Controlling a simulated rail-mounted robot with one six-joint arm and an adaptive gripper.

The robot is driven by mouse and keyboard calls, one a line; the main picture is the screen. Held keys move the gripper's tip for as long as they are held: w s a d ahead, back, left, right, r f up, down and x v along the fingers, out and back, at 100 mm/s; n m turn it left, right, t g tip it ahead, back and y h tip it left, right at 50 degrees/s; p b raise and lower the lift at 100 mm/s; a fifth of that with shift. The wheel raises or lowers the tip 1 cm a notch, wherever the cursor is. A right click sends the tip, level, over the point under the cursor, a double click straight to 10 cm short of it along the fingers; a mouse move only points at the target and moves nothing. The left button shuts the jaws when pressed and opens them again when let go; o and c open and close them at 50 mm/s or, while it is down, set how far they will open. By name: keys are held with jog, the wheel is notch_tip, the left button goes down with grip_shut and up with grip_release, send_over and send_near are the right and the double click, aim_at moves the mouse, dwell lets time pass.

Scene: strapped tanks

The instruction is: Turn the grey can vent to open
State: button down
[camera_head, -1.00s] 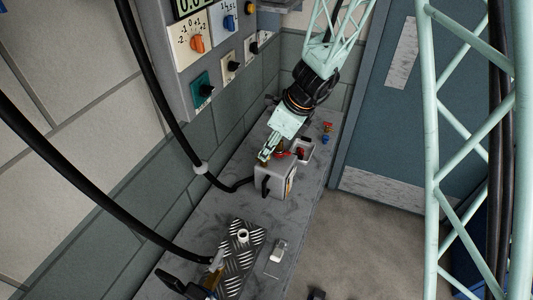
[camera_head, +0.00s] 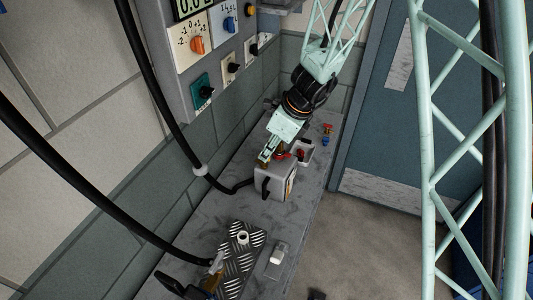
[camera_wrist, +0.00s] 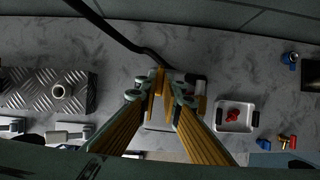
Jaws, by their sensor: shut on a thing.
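The grey can (camera_head: 272,183) stands on the bench in the head view, with a black handle or strap on its front. My gripper (camera_head: 264,160) reaches down onto the top of the can. In the wrist view my gripper (camera_wrist: 162,95) has its two yellow-lined fingers drawn together at the tips, over the can (camera_wrist: 158,126). The jaws are shut on a small part on top of the can, apparently the vent. The fingers hide most of it, so I cannot tell how far it is turned.
A white tray (camera_wrist: 222,124) with a red part stands beside the can. Red and blue fittings (camera_head: 326,134) lie farther along the bench. A diamond-plate block (camera_head: 232,267) and a pale block (camera_head: 277,257) are nearer. A black hose (camera_head: 155,95) hangs by the wall panel.

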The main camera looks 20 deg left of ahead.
jog(key=shift+n, duration=0.4)
jog(key=n+p, duration=0.1)
jog(key=n+g+p, duration=0.1)
jog(key=n, duration=0.1)
jog(key=shift+w+r+g, duration=0.1)
jog(key=shift+w+g, duration=0.1)
jog(key=shift+g, duration=0.1)
jog(key=n+g+p, duration=0.1)
jog(key=n, duration=0.1)
jog(key=n+p, duration=0.1)
jog(key=n, duration=0.1)
jog(key=shift+w+n+g, duration=0.2)
jog(key=shift+n+g, duration=0.2)
jog(key=n+h, duration=0.1)
jog(key=n, duration=0.1)
jog(key=n+g+p, duration=0.1)
jog(key=n, duration=0.1)
jog(key=shift+w+a+n+h, duration=0.2)
jog(key=shift+n+h, duration=0.1)
jog(key=shift+h, duration=0.1)
jog(key=n, duration=0.2)
jog(key=n+g+h, duration=0.1)
jog(key=n, duration=0.1)
jog(key=shift+a+n+h, duration=0.15)
jog(key=shift+n+h, duration=0.15)
jog(key=shift+n, duration=0.1)
jog(key=c, duration=2.8)
grip_release()
